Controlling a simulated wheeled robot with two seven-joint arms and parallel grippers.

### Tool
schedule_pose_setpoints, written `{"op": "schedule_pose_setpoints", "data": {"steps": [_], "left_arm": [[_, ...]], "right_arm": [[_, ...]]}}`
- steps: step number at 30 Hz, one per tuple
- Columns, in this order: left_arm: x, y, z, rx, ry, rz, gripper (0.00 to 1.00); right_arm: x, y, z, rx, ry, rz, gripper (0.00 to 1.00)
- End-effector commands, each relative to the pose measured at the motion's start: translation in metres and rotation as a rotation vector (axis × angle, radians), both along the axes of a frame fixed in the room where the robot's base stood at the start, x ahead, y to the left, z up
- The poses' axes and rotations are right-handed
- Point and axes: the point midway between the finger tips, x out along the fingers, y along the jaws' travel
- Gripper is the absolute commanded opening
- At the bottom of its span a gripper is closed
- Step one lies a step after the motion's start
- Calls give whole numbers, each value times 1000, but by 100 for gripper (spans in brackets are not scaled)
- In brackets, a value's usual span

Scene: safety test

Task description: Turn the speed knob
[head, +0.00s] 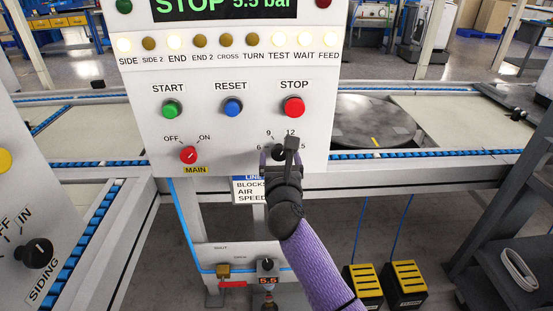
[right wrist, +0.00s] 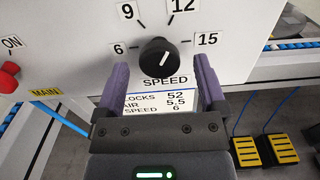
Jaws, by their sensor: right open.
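The black speed knob (right wrist: 159,57) is on the white control panel (head: 222,70), with 6, 9, 12 and 15 marked around it. In the right wrist view its white pointer line tilts up and slightly right, roughly toward 12. In the head view the knob (head: 277,151) is partly hidden by my right gripper (head: 280,158). In the right wrist view the purple fingers of my right gripper (right wrist: 161,78) are open, one on each side and just below the knob, with gaps visible. My left gripper is not in view.
A card (right wrist: 157,103) below the knob reads speed 6 and air 5.5. The green start, blue reset and red stop (head: 293,107) buttons sit above; the red main switch (head: 188,154) is left. A siding knob (head: 38,253) is at far left. Yellow pedals (head: 405,280) stand below.

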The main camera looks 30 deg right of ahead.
Motion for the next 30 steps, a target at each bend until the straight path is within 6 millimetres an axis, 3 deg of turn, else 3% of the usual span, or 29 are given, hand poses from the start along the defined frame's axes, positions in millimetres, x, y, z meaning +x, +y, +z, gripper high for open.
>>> {"op": "schedule_pose_setpoints", "data": {"steps": [5,14,27,30], "left_arm": [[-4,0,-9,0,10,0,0],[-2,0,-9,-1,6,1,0],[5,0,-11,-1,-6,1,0],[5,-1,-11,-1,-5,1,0]], "right_arm": [[16,-10,-2,-3,2,0,90],[19,-11,0,-3,1,1,90],[19,-11,0,-4,1,1,0],[18,-11,0,-5,2,1,0]]}}
